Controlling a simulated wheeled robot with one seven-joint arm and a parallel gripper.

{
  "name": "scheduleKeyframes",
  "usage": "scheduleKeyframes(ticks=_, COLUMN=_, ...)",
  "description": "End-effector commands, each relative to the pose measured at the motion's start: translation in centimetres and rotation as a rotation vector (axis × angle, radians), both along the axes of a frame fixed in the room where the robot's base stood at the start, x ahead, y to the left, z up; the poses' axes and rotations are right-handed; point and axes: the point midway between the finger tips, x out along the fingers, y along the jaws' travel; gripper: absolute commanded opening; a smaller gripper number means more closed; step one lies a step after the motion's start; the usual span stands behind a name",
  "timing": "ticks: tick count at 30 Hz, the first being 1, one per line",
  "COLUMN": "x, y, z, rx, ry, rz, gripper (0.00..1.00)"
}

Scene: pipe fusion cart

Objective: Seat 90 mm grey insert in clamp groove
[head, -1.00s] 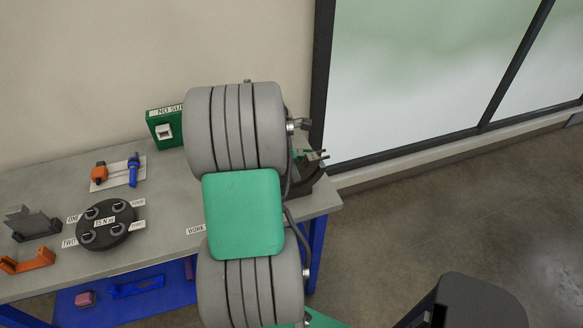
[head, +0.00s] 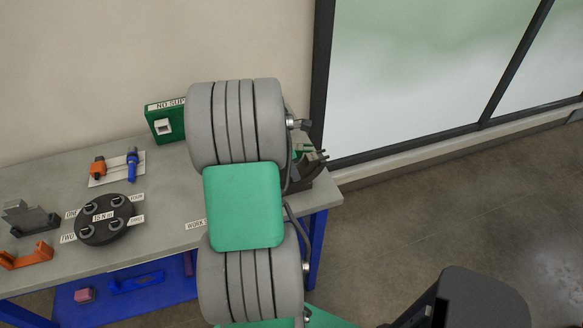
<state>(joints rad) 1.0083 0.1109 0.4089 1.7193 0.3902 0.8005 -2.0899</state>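My grey ribbed arm with its green cover fills the middle of the head view and hides the right part of the bench. My gripper cannot be made out; the arm hides its place. A dark clamp-like fixture (head: 303,178) stands at the bench's right end, partly behind the arm, with small metal and green parts near it. Its groove is not visible. I cannot identify the 90 mm grey insert for sure. Stepped grey pieces (head: 25,213) stand in a dark holder (head: 38,228) at the far left of the bench.
A round black disc (head: 106,219) with several sockets and labels lies on the grey bench (head: 165,210). Behind it, orange and blue tools lie on a white sheet (head: 112,174). An orange bracket (head: 25,257) is front left. A green box (head: 165,122) stands at the back.

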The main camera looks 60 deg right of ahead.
Motion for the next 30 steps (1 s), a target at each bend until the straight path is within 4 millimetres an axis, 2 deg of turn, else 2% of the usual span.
scheduleKeyframes(ticks=1, x=0.0, y=-0.1, z=0.1, rx=-0.002, ry=-0.001, rz=0.0, gripper=0.37)
scheduleKeyframes(ticks=9, x=0.0, y=0.0, z=0.1, rx=-0.001, ry=-0.001, rz=0.0, gripper=0.58)
scheduleKeyframes(ticks=17, x=0.1, y=0.1, z=0.2, rx=0.0, ry=0.0, rz=0.0, gripper=0.58)
scheduleKeyframes(ticks=20, x=0.4, y=0.2, z=1.4, rx=-0.002, ry=-0.002, rz=0.002, gripper=0.58)
scheduleKeyframes(ticks=27, x=1.3, y=1.1, z=6.1, rx=-0.003, ry=-0.002, rz=0.002, gripper=0.58)
scheduleKeyframes(ticks=30, x=1.5, y=1.4, z=7.2, rx=-0.003, ry=-0.001, rz=0.001, gripper=0.58)
